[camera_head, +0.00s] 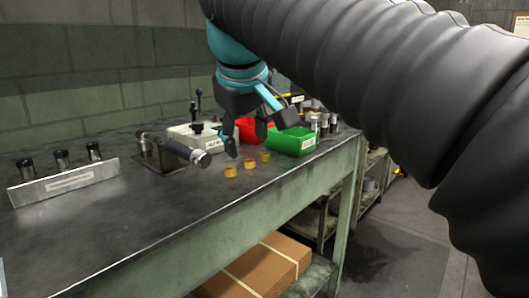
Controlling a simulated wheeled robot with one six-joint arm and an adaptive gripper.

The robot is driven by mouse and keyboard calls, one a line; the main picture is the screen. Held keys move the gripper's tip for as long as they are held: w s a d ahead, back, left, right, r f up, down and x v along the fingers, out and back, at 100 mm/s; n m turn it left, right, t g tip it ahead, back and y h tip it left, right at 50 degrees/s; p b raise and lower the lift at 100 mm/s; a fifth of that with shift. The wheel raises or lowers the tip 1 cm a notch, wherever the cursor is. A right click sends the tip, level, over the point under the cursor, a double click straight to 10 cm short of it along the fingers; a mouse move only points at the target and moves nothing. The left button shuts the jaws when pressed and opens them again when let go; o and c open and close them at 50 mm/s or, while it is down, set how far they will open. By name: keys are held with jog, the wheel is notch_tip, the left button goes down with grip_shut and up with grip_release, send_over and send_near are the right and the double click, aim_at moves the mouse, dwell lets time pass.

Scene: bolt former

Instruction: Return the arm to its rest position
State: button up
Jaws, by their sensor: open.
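My arm reaches in from the upper right, with a black ribbed sleeve (340,60) and a teal wrist (235,55). My gripper (258,135) points down over the workbench (180,215), its dark fingers spread apart. I see nothing held between them. One finger is just above the small yellow pieces; the other overlaps the green bin (306,147) in the picture. I cannot tell exactly how high the fingertips are above these. Part of the arm is hidden behind the sleeve.
A red bin (245,125) is behind the gripper. A fixture with a cylindrical tool (186,153), a white lever device (188,134) and a labelled rack (65,184) stand leftward. The bench's front left is clear.

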jog(key=s+d+f+m, duration=0.2)
jog(key=s+d+f, duration=0.3)
jog(key=f, duration=0.4)
jog(key=s+d+f+m+p, duration=0.1)
jog(key=s+d+f+m, duration=0.2)
jog(key=s+d+f, duration=0.2)
jog(key=s+d+f+m, duration=0.3)
jog(key=s+d+f, duration=0.3)
jog(key=d+f, duration=0.3)
notch_tip(320, 180, down, 5)
jog(key=shift+d+r, duration=0.15)
jog(key=shift+r, duration=0.05)
